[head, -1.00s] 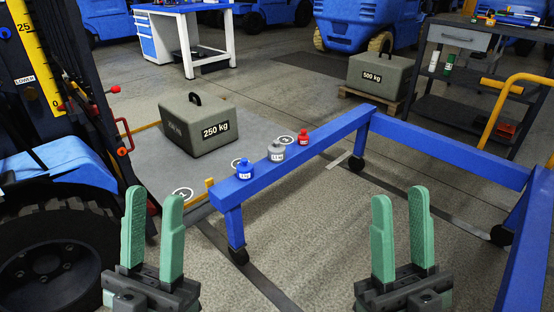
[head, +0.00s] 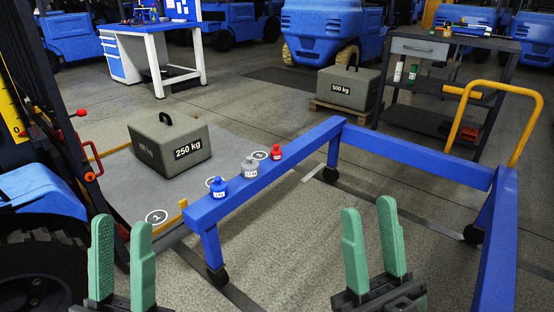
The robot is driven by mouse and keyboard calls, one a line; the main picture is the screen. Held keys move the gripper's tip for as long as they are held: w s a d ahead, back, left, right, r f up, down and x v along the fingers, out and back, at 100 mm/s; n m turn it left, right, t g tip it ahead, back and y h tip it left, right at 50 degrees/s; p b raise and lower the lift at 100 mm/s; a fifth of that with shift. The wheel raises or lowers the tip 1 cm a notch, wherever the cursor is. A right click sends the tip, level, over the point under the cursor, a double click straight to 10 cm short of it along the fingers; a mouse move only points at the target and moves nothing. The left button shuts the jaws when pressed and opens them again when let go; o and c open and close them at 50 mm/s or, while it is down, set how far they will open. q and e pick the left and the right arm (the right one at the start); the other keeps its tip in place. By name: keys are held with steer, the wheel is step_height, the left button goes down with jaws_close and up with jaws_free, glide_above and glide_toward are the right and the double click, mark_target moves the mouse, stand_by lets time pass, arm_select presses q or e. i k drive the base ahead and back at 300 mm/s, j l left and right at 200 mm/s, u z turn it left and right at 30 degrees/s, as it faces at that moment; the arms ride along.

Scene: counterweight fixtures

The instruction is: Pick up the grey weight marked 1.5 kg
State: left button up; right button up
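The grey weight (head: 249,168) stands upright on the blue beam (head: 285,160), between a blue weight (head: 219,188) and a red weight (head: 276,152). Its label is too small to read for certain. My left gripper (head: 122,258) is open and empty at the lower left, apart from the beam. My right gripper (head: 372,242) is open and empty at the lower middle right, nearer to me than the beam. Neither gripper touches a weight.
A 250 kg block (head: 170,143) sits on a grey platform left of the beam. A 500 kg block (head: 348,87) stands behind on a pallet. A yellow handle (head: 515,110) rises at right.

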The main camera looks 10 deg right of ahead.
mark_target(250, 167)
steer(key=i+l, duration=0.1)
steer(key=i, duration=0.3)
steer(key=i+l+u, duration=0.15)
steer(key=i, duration=0.3)
steer(key=i+l, duration=0.15)
steer(key=i, duration=0.25)
steer(key=i+l+u, duration=0.15)
steer(key=i, duration=0.25)
